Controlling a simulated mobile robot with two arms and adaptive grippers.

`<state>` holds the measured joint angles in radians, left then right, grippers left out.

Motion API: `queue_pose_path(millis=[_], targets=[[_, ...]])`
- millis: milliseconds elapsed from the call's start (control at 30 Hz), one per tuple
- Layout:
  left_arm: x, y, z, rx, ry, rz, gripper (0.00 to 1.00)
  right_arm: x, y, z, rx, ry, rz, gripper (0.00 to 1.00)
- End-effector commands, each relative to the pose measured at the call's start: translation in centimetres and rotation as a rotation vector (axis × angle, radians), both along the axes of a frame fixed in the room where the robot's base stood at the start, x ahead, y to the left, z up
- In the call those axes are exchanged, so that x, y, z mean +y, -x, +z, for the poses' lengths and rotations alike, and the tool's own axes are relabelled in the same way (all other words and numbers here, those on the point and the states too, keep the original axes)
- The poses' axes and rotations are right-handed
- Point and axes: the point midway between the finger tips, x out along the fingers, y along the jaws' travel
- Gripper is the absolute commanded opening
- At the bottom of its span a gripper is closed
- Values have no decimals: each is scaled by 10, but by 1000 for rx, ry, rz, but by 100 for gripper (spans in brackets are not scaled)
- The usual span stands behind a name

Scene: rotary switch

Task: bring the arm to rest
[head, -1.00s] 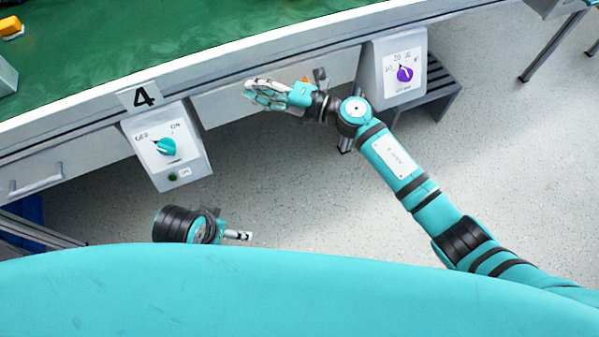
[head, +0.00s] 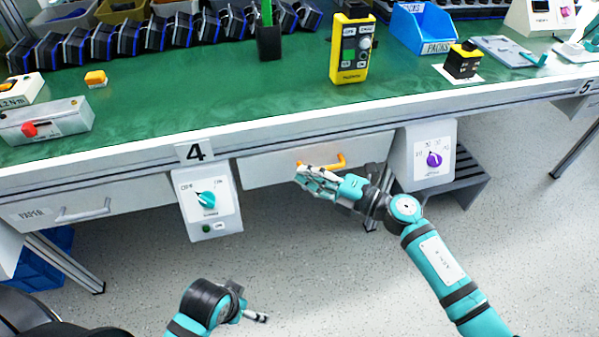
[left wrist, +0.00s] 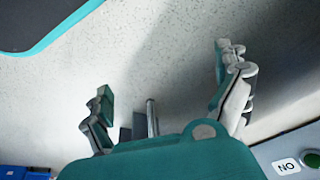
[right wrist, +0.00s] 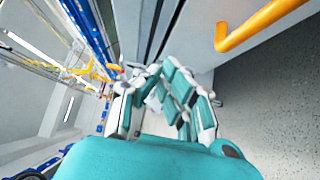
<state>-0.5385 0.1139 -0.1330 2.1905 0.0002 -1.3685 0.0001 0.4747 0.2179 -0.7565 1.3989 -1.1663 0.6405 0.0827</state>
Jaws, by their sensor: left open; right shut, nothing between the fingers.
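My right gripper (head: 302,178) is shut with nothing in it, in front of the drawer with the orange handle (head: 335,162). In the right wrist view its fingers (right wrist: 160,85) are together, and the orange handle (right wrist: 265,22) passes at the upper right, apart from them. My left gripper (head: 262,316) hangs low over the floor, open and empty; its spread fingers (left wrist: 165,75) show in the left wrist view. A teal rotary knob (head: 206,199) sits on a grey switch box under sign 4. A purple rotary knob (head: 434,160) sits on another box to the right.
The green workbench (head: 270,105) spans the view, with a yellow meter (head: 352,50), a blue bin (head: 425,27) and a grey box with a red knob (head: 45,120) on it. A grey step (head: 465,180) stands under the bench at right. The floor in front is open.

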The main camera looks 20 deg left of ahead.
Motion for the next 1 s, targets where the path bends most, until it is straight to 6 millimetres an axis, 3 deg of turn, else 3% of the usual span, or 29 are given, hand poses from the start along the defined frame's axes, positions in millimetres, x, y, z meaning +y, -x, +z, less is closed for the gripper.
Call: queue_pose_path(millis=[200, 400, 733, 867, 967, 1000], targets=[[0, -2, -14, 6, 0, -1, 100, -42, 11, -1, 3, 3, -1, 0], [-1, -2, -21, 9, -1, -2, 100, -69, 19, -2, 3, 3, 0, 0], [-1, -2, -24, 10, 0, -1, 100, -77, 21, 0, 7, -8, -9, 0], [0, -3, -24, 10, -1, -1, 100, -82, 10, 9, 70, -110, -136, 0], [0, -2, -23, 10, -1, -1, 100, -104, -8, 14, 195, -256, -354, 0], [0, -3, -23, 10, -1, -1, 100, -119, -15, 10, 267, -317, -464, 0]])
